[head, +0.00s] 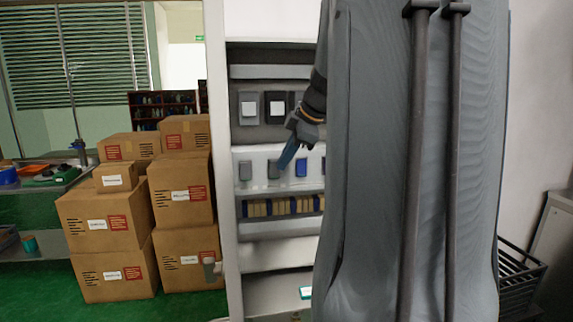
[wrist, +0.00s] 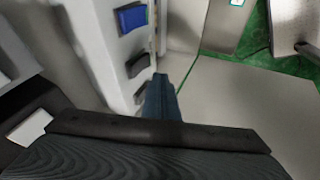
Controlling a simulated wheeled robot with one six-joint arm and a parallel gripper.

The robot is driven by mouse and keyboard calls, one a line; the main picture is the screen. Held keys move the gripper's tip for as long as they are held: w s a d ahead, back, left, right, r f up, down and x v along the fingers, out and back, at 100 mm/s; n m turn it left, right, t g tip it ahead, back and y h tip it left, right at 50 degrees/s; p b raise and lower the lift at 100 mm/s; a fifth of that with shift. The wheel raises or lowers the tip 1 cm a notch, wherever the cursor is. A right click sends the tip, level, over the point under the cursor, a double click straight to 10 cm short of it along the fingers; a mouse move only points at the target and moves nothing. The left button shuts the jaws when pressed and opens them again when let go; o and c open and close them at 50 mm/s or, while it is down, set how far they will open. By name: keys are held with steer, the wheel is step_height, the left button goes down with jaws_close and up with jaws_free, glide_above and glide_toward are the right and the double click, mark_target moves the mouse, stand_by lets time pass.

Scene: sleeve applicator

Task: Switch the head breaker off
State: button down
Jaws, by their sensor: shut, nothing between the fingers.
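A row of small breakers sits on a white panel inside an open cabinet. In the head view there is a left grey breaker (head: 245,170), a second grey breaker (head: 273,169) and a blue breaker (head: 301,168); another shows partly behind my arm. No readable label tells which is the head breaker. My gripper (head: 284,164) is shut and empty, its tips in front of the panel between the second grey and the blue breaker. In the wrist view the closed fingers (wrist: 160,84) are beside the panel, near a dark breaker (wrist: 142,95); a blue breaker (wrist: 131,17) is farther up. Contact cannot be told.
Larger switches (head: 249,107) sit on the row above, and a tan terminal strip (head: 265,208) runs below. Stacked cardboard boxes (head: 180,190) stand left of the cabinet. My own body hides the cabinet's right side. A dark crate (head: 520,275) is at right.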

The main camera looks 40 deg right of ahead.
steer(key=b+v, duration=0.2)
steer(key=v, duration=0.7)
steer(key=shift+w+d+r, duration=0.2)
steer(key=shift+w+r, duration=0.05)
steer(key=shift+r, duration=0.05)
steer(key=shift+a+f+b, duration=0.15)
steer(key=shift+f+b, duration=0.2)
steer(key=shift+f, duration=0.35)
steer(key=p, duration=0.2)
glide_toward(274, 178)
step_height(274, 178, down, 2)
steer(key=a, duration=0.2)
steer(key=shift+w+d+f+p, duration=0.45)
steer(key=shift+w+f+p, duration=0.1)
steer(key=shift+w, duration=0.2)
steer(key=shift+w+d+f+p, duration=0.4)
steer(key=shift+w+f+p, duration=0.15)
steer(key=shift+w, duration=0.15)
